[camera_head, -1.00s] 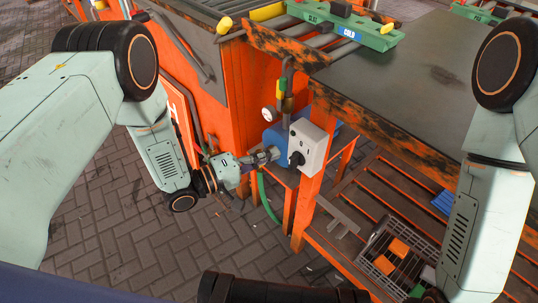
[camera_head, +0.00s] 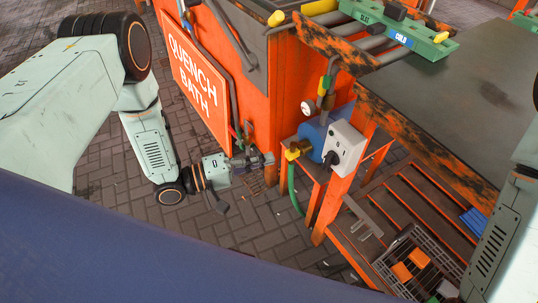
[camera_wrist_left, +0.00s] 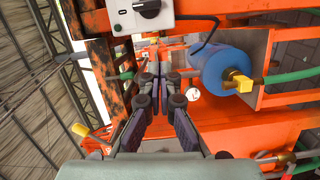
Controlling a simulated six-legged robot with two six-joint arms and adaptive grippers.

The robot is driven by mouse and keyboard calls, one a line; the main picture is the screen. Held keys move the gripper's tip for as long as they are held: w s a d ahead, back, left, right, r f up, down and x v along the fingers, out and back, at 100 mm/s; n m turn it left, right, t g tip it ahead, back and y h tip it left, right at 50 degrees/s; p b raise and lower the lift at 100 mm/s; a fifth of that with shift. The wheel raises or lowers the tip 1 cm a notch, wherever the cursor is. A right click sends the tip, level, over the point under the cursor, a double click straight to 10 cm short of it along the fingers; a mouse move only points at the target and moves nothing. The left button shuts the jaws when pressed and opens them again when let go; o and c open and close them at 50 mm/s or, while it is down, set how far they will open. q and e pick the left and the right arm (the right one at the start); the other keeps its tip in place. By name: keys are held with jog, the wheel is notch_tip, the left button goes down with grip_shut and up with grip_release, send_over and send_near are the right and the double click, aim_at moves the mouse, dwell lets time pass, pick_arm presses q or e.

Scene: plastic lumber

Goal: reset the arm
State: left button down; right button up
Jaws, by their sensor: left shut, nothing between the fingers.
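My left arm comes in from the left, and my left gripper (camera_head: 262,160) is shut and empty in front of the orange bath wall. It is a little left of a brass valve (camera_head: 297,150) and a blue cylinder (camera_head: 312,135), with a visible gap. In the left wrist view my gripper fingers (camera_wrist_left: 162,88) are together with nothing between them; the blue cylinder (camera_wrist_left: 222,70) and the brass fitting (camera_wrist_left: 241,83) are to their right. My right arm (camera_head: 495,250) shows at the right edge; its gripper is out of view.
A white switch box (camera_head: 346,145) is beside the blue cylinder. A green hose (camera_head: 292,190) hangs below the valve. An orange "QUENCH BATH" sign (camera_head: 197,75) is behind the left forearm. A crate (camera_head: 395,262) is on the slatted shelf. Brick floor (camera_head: 250,215) is open below the gripper.

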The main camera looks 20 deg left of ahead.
pick_arm(q)
jog(key=shift+w+a+f, duration=0.1)
jog(key=shift+f, duration=0.05)
dwell(0.3)
jog(key=s+a+f+m+g+y, duration=0.45)
jog(key=s+f+y, duration=0.55)
jog(key=f, duration=0.3)
jog(key=s+a+r+g+y, duration=0.2)
jog(key=s+g, duration=0.1)
jog(key=s, duration=0.5)
jog(key=s+a+r+m+g+y+p, duration=0.1)
jog(key=s+a+r+g+y, duration=0.1)
jog(key=s, duration=0.7)
jog(key=shift+r+g, duration=0.4)
jog(key=shift+g, duration=0.05)
jog(key=c, duration=2.1)
grip_release()
jog(key=shift+d, duration=0.1)
